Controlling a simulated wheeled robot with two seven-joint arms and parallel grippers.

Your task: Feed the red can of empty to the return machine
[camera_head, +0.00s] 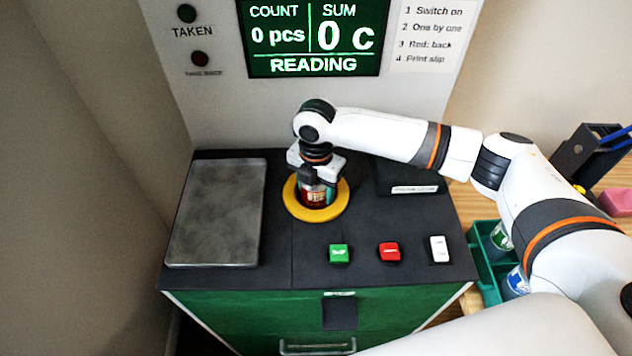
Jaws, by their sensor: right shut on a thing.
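The return machine (282,263) stands in front of me with a dark top and a green front. Its screen (312,38) reads "COUNT 0 pcs", "SUM 0 c" and "READING". A yellow ring (333,211) surrounds the intake opening in its top. My right gripper (314,180) points down over the ring and is shut on the red can (316,196). The can is upright inside the ring; its lower part is hidden, so I cannot tell how deep it is. My left gripper is not in view.
A grey plate (217,212) lies left on the machine top. Green (338,253), red (389,252) and white (438,249) buttons sit along the front. A green crate (480,262) with cans stands at the right, partly behind my right arm. A dark holder (583,150) stands beyond it.

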